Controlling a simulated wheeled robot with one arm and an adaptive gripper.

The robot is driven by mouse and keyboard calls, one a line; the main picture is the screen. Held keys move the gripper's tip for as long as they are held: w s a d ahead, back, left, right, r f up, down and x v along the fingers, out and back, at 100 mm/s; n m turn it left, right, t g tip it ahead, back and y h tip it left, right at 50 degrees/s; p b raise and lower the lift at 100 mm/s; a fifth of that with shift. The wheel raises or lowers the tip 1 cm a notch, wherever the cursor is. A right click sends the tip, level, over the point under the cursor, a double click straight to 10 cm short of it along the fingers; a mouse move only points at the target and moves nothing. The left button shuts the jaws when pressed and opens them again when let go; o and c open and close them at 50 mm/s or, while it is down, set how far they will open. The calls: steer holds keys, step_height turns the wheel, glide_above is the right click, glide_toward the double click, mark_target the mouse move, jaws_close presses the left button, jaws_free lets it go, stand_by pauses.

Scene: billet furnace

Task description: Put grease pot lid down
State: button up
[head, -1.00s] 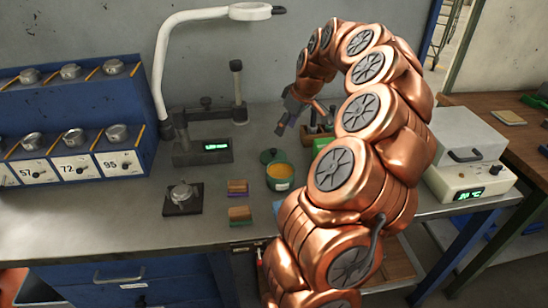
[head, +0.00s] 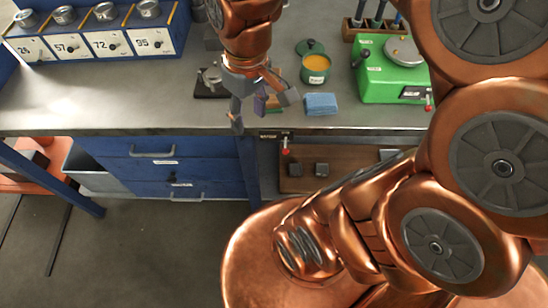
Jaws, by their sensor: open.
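The grease pot (head: 315,69) is a small green pot with a pale label, standing open on the bench with yellow-orange grease inside. Its dark green lid (head: 310,47) with a knob lies on the bench just behind the pot, apart from my gripper. My gripper (head: 263,110) points down with its fingers spread, left of the pot and near the bench's front edge. It is open and I see nothing held in it. It partly hides small coloured blocks behind its fingers.
A blue cloth (head: 321,104) lies in front of the pot. A green machine (head: 390,68) stands to the right, with a tool rack (head: 372,28) behind it. A black-based metal device (head: 210,80) sits left of my gripper. The bench's left front is clear.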

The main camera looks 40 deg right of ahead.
steer(key=s+a+f+m+g+h, duration=0.1)
steer(key=s+f+m, duration=0.1)
steer(key=s, duration=0.8)
steer(key=shift+a+f, duration=0.3)
steer(key=shift+f, duration=0.45)
steer(key=shift+s, duration=0.1)
steer(key=shift+c, duration=0.7)
steer(key=shift+d, duration=0.1)
